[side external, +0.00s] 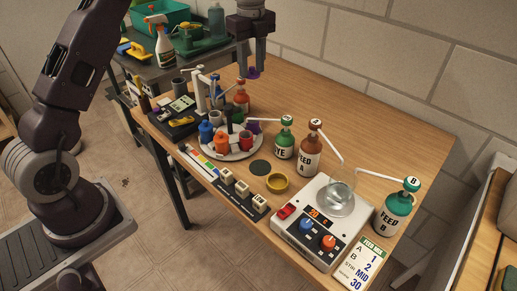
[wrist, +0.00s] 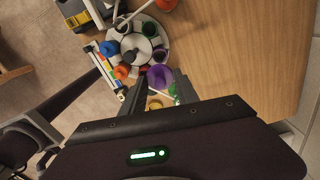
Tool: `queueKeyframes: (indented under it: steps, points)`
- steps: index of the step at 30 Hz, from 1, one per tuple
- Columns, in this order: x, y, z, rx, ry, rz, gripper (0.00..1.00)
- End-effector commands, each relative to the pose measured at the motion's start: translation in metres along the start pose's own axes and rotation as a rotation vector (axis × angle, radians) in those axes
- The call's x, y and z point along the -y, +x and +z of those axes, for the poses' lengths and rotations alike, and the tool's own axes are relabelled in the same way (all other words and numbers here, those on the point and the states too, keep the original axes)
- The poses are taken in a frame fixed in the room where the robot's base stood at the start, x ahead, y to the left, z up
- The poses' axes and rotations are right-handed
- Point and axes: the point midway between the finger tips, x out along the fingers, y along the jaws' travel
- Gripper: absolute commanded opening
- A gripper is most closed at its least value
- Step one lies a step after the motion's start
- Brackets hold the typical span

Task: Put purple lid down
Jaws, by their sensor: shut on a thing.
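My gripper (side external: 255,69) is high over the back part of the wooden table, fingers pointing down. It is shut on the purple lid (side external: 253,73), which shows just below the fingertips, apart from the table. In the wrist view the purple lid (wrist: 160,77) sits at the fingertips (wrist: 158,88), and the fingers hide part of it. Below is a round white carousel (side external: 232,157) with several small coloured bottles, among them a blue one (side external: 206,132) and an orange one (side external: 221,143). A purple-topped pot (side external: 254,128) is at its right rim.
Green TYE bottle (side external: 285,141), orange FEED A bottle (side external: 309,152) and green B bottle (side external: 392,212) stand to the right. A stirrer with a glass flask (side external: 341,197), a yellow dish (side external: 277,182) and a dark round mat (side external: 260,167) are in front. The back right table (side external: 370,125) is clear.

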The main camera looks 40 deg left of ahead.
Motion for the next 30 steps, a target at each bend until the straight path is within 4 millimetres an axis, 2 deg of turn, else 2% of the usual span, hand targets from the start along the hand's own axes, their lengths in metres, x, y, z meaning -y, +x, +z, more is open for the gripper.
queueKeyframes:
  steps: [1,12,20,30]
  points:
    - [-0.001,-0.006,-0.005,-0.001,0.001,-0.001,0.0]
    - [-0.035,-0.006,-0.082,-0.005,-0.002,0.002,0.0]
    - [-0.065,-0.003,-0.124,0.001,0.005,0.003,0.0]
    - [-0.063,0.076,-0.122,-0.001,0.002,0.006,0.0]
